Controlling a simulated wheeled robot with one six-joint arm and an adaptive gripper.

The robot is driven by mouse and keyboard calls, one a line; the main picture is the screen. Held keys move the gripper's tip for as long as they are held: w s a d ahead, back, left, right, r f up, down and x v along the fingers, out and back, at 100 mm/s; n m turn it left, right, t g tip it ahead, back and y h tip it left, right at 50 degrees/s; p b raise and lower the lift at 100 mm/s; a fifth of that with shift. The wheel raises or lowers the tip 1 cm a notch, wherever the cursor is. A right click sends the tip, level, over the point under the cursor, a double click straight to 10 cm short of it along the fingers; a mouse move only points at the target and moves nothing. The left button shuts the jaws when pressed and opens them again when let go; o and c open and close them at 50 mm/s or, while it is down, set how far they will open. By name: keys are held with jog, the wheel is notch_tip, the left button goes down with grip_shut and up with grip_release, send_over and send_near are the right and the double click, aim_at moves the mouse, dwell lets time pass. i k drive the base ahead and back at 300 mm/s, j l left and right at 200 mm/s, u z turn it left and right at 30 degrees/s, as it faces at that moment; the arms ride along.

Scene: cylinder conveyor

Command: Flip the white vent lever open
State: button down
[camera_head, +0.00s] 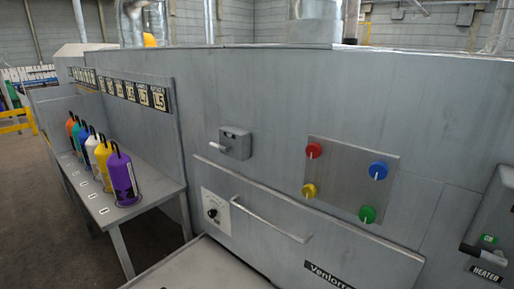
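A white lever (219,147) sticks out to the left from a small grey box (237,141) on the grey machine wall. I take this to be the vent lever, but I can read no label on it. The lever lies close to level, its tip at the left. The lever is unobstructed. My gripper is not in view.
A panel (350,154) with red, yellow, blue and green knobs is right of the lever. A heater switch (483,254) is far right. Several colored bottles stand on a side table (152,192).

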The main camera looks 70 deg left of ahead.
aim_at(213, 145)
jog(key=u, duration=2.15)
